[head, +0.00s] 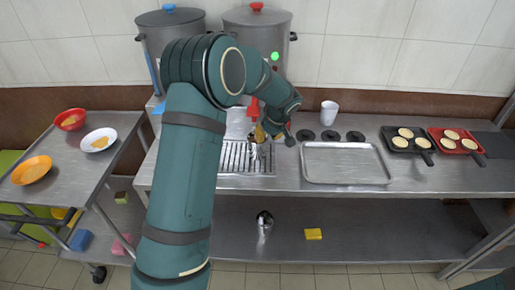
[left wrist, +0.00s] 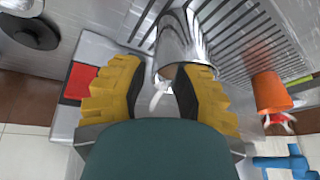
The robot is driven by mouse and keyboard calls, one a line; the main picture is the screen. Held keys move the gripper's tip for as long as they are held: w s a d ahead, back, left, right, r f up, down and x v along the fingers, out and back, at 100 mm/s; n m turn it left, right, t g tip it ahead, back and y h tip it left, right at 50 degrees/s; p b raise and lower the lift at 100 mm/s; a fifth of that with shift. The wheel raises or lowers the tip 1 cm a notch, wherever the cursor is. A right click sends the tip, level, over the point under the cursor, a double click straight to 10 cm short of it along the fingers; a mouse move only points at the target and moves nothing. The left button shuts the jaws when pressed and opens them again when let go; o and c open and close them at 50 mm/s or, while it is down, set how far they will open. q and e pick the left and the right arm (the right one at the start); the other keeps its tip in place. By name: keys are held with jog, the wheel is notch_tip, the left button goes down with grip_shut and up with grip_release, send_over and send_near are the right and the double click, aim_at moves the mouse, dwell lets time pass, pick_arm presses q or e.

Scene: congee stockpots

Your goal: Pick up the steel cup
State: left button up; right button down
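A shiny steel cup (left wrist: 183,42) shows in the left wrist view against the slotted drip tray (left wrist: 255,35). My left gripper (left wrist: 160,88) is open, with its yellow, black-padded fingers apart. The near end of the cup shows just beyond the fingertips, and the right finger overlaps part of it. I cannot tell whether that finger touches it. In the head view my left gripper (head: 262,133) is above the back of the drip tray (head: 236,158), and my arm hides much of that area. My right gripper is not in view.
Another shiny metal vessel (head: 264,222) stands on the lower shelf near a yellow sponge (head: 313,234). A white cup (head: 329,112), black discs and an empty metal tray (head: 344,164) are to the right. Two stockpots (head: 258,28) stand behind. A red-orange object (left wrist: 272,92) is near the gripper.

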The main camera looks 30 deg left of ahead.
pick_arm(q)
jog(key=x, duration=0.4)
jog(key=shift+o, duration=0.3)
grip_shut()
jog(key=shift+r, duration=0.1)
